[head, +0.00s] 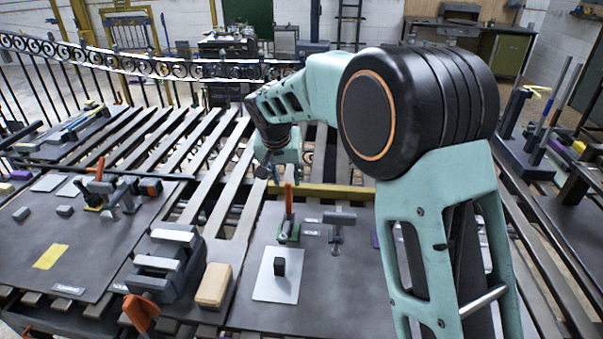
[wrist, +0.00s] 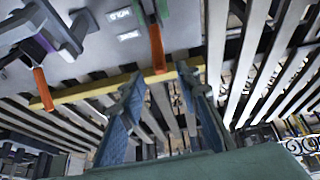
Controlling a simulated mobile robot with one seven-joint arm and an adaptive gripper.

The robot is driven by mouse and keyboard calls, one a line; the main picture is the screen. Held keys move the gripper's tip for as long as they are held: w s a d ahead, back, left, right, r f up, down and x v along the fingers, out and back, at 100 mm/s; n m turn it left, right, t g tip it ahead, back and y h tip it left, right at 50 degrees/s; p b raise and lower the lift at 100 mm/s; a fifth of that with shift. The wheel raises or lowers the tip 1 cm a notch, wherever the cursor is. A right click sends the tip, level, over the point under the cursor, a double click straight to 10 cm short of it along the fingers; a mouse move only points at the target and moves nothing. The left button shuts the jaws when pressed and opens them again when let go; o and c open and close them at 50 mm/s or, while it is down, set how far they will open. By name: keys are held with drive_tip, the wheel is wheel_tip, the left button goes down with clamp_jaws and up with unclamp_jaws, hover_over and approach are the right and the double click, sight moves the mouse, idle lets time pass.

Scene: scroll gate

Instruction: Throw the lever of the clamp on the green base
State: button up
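The clamp on the green base (head: 288,236) stands on the dark plate. Its orange lever (head: 289,200) points upright. In the wrist view the same orange lever (wrist: 156,48) hangs into the picture at the top centre, ahead of the gap between my fingertips; its base is mostly cut off there. My gripper (head: 268,172) is above and behind the clamp in the head view. In the wrist view my gripper (wrist: 158,78) shows two spread fingers with nothing between them. I cannot tell whether a finger touches the lever.
A second orange lever (wrist: 42,90) is on a purple-based clamp (wrist: 30,45); my arm mostly hides that clamp in the head view. A yellow-based clamp (head: 93,207) stands at left. A grey block fixture (head: 165,262), a tan block (head: 214,285) and a white plate (head: 270,288) lie nearer.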

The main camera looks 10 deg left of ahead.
sight(290, 195)
drive_tip(key=shift+d+r+g+p, duration=0.1)
drive_tip(key=shift+r+g+p, duration=0.2)
drive_tip(key=shift+p, duration=0.1)
drive_tip(key=shift+f, duration=0.25)
drive_tip(key=p+x, duration=0.1)
drive_tip(key=x, duration=0.9)
drive_tip(key=shift+w+f+p, duration=0.1)
drive_tip(key=shift+f+p, duration=0.15)
drive_tip(key=shift+p, duration=0.1)
drive_tip(key=shift+a, duration=0.2)
clamp_jaws()
